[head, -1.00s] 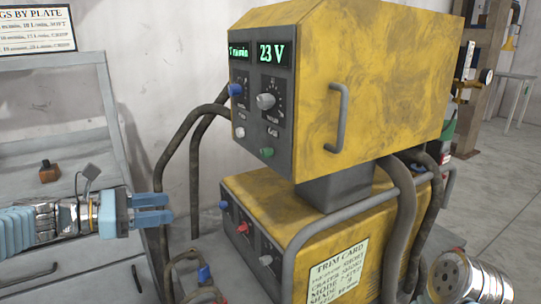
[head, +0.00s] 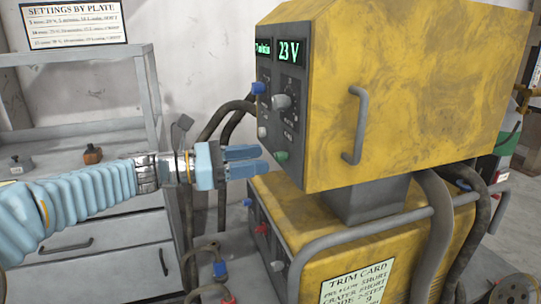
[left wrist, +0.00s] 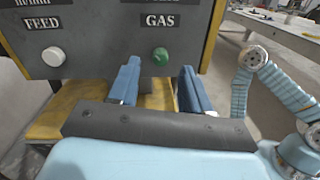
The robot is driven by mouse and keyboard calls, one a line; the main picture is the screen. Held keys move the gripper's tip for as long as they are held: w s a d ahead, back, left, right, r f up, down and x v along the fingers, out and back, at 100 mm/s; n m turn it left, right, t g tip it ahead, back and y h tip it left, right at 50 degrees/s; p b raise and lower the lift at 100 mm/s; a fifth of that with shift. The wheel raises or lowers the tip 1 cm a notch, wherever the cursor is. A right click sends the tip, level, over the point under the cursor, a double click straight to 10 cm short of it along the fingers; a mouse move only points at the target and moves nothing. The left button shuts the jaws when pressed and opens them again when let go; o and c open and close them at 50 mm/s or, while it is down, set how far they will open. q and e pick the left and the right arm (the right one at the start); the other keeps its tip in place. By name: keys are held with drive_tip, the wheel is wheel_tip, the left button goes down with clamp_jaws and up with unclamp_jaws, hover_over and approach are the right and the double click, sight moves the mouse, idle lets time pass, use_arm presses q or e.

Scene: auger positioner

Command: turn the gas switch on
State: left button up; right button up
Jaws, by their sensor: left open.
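The green gas switch (head: 281,155) is a small knob low on the dark front panel of the yellow welding machine (head: 400,95). In the left wrist view the green knob (left wrist: 160,56) sits just under the label GAS. My left gripper (head: 256,161) is open and empty, pointing at the panel just short of the switch. In the left wrist view the knob shows above and between my two blue fingertips (left wrist: 159,76). No contact with the knob shows. My right gripper is not in view.
Beside the switch are a white FEED knob (left wrist: 53,56), a grey dial (head: 281,101) and a blue knob (head: 258,88). Dark hoses (head: 215,125) hang left of the machine. A grey cabinet (head: 100,210) stands at left. The lower yellow unit (head: 300,215) lies beneath.

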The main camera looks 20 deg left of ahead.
sight(276, 158)
use_arm(q)
drive_tip(key=shift+x, duration=1.95)
clamp_jaws()
